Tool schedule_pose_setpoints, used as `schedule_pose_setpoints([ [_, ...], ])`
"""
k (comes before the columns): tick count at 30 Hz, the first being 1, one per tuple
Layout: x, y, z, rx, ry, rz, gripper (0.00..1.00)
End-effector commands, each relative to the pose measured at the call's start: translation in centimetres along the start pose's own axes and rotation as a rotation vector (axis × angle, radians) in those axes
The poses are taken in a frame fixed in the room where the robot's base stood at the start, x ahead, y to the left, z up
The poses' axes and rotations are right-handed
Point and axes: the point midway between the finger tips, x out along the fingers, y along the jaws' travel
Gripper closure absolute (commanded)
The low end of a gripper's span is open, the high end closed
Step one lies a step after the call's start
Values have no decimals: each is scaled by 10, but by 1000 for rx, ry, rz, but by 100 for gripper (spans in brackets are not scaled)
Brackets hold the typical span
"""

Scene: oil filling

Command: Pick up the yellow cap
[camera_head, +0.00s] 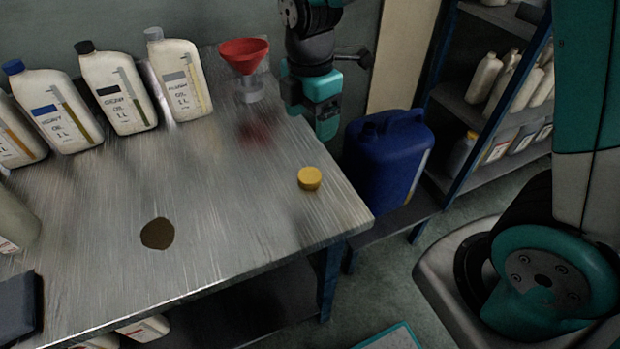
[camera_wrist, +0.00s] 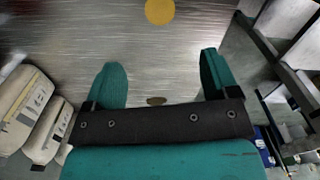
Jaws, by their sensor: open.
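The yellow cap (camera_head: 309,178) lies on the metal table (camera_head: 215,190) near its right edge. In the wrist view the cap (camera_wrist: 160,11) shows at the top edge, beyond the fingertips and roughly centred between them. My gripper (camera_head: 325,120) hangs at the table's back right edge, behind the cap in the head view and apart from it. In the wrist view my gripper (camera_wrist: 161,75) has its two teal fingers spread, with nothing held between them.
A red funnel (camera_head: 244,55) stands left of my gripper. Several oil bottles (camera_head: 117,95) line the table's back left. A brown spot (camera_head: 157,233) lies on the table. A blue canister (camera_head: 385,160) stands right of the table, before a shelf (camera_head: 470,110). The table around the cap is clear.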

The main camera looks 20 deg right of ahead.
Motion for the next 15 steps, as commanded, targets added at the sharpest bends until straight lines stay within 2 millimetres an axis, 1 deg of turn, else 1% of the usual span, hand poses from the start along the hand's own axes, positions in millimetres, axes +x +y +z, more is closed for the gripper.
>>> schedule_pose_setpoints([
  [1, 14, -1, 0, 1, 0, -8, 19],
  [3, 30, -2, 0, 1, 0, -8, 19],
  [9, 72, -2, 0, 2, 1, -6, 19],
  [12, 86, -1, 0, 2, 1, -3, 19],
  [15, 92, -1, 0, 2, 1, -1, 19],
])
